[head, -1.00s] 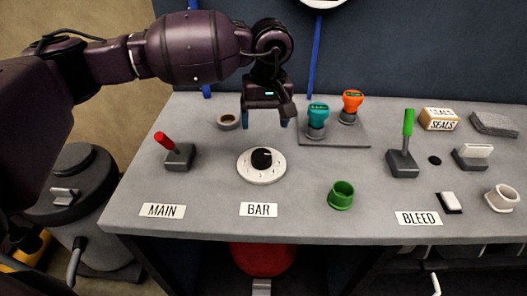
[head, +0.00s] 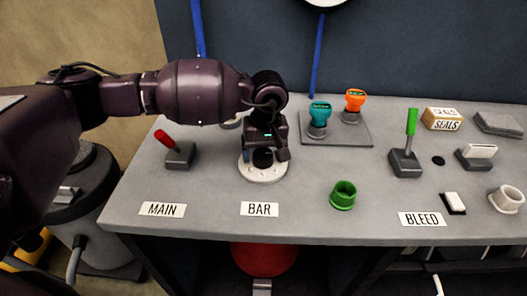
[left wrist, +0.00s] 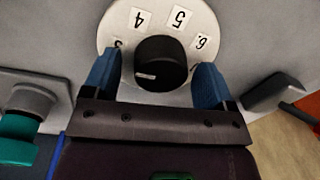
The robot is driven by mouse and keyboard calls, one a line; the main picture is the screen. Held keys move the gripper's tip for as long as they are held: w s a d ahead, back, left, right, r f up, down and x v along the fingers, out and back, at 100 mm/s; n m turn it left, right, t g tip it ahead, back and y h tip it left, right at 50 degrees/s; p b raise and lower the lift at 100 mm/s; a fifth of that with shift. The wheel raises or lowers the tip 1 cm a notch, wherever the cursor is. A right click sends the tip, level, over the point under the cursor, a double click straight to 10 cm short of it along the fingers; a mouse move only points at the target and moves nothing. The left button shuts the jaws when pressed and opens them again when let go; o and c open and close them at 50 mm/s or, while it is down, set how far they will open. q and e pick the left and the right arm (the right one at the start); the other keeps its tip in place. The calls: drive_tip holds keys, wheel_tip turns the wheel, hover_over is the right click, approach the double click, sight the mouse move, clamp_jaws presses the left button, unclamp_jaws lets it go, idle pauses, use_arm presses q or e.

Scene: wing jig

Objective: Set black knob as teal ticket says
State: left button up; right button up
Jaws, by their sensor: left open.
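The black knob (head: 263,157) sits at the middle of a white dial (head: 263,177) above the BAR label. In the left wrist view the knob (left wrist: 165,62) has a white mark on its left side, and the dial (left wrist: 190,12) shows 3, 4, 5 and 6. The mark points left, below the 3; the dial part there is hidden. My left gripper (left wrist: 158,62) is open, its blue fingers on either side of the knob with gaps visible. A teal piece (head: 320,112) stands on a grey stub; its small writing is unreadable. My right gripper is not in view.
A red-handled lever (head: 166,140) stands left of the dial. An orange piece (head: 354,99) shares a grey plate (head: 345,138) with the teal one. A green cup (head: 343,195) and a green lever (head: 410,130) stand to the right.

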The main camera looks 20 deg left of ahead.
use_arm(q)
drive_tip(key=c, duration=0.9)
